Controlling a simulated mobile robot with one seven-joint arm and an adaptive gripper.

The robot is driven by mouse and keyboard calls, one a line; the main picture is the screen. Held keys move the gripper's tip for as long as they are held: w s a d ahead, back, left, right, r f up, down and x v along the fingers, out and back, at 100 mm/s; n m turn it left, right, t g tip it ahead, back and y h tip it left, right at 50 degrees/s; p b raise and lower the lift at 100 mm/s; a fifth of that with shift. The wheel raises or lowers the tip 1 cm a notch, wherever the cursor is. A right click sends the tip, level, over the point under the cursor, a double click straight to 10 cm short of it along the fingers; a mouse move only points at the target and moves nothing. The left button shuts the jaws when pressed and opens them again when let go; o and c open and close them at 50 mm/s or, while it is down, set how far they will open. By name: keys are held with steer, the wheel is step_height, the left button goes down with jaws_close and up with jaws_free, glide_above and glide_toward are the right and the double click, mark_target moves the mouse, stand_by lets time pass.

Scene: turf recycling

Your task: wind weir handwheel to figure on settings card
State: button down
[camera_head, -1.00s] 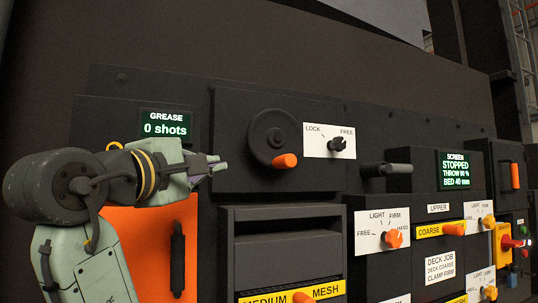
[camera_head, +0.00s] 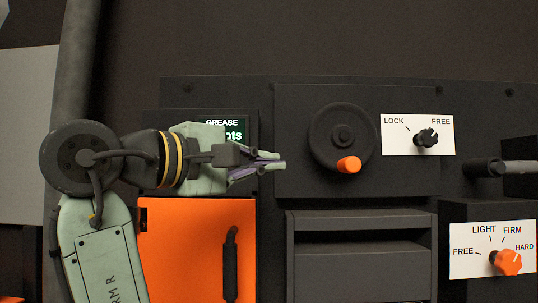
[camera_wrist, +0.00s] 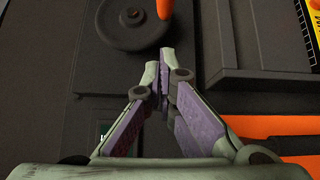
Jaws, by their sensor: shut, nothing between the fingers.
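The black handwheel (camera_head: 325,152) is on a dark panel right of centre in the head view, with an orange crank knob (camera_head: 348,164) at its lower right. In the wrist view, the wheel (camera_wrist: 118,32) is at the top, its orange knob (camera_wrist: 165,8) beyond my fingertips. My gripper (camera_head: 283,165) points right, shut and empty, its tips left of the wheel and apart from it in the head view. Right of the wheel is a white LOCK/FREE plate (camera_head: 393,143) with a black knob (camera_head: 426,138), seemingly turned towards FREE. I see no weir settings card now.
My gripper partly covers the GREASE display (camera_head: 236,134). An orange door (camera_head: 185,240) with a black handle (camera_head: 231,262) is below. A FREE/LIGHT/FIRM/HARD dial (camera_head: 508,262) is at lower right. A dark bar (camera_head: 485,168) sticks out at the right, above the dial.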

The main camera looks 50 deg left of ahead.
mark_target(338, 163)
steer(key=w+p, duration=0.1)
steer(key=w, duration=0.2)
steer(key=w+d+p, duration=0.1)
steer(key=w, duration=0.2)
steer(key=w+d+p, duration=0.1)
steer(key=w, duration=0.3)
steer(key=shift+d+r, duration=0.1)
steer(key=shift+d, duration=0.05)
steer(key=shift+w+d+f+n+t+b, duration=0.15)
steer(key=shift+d+f+n+t+b, duration=0.15)
steer(key=shift+b, duration=0.35)
steer(key=shift+w+d+n+t+b, duration=0.15)
steer(key=shift+w+n+t+b, duration=0.1)
steer(key=shift+n+t+b, duration=0.25)
steer(key=shift+r, duration=0.15)
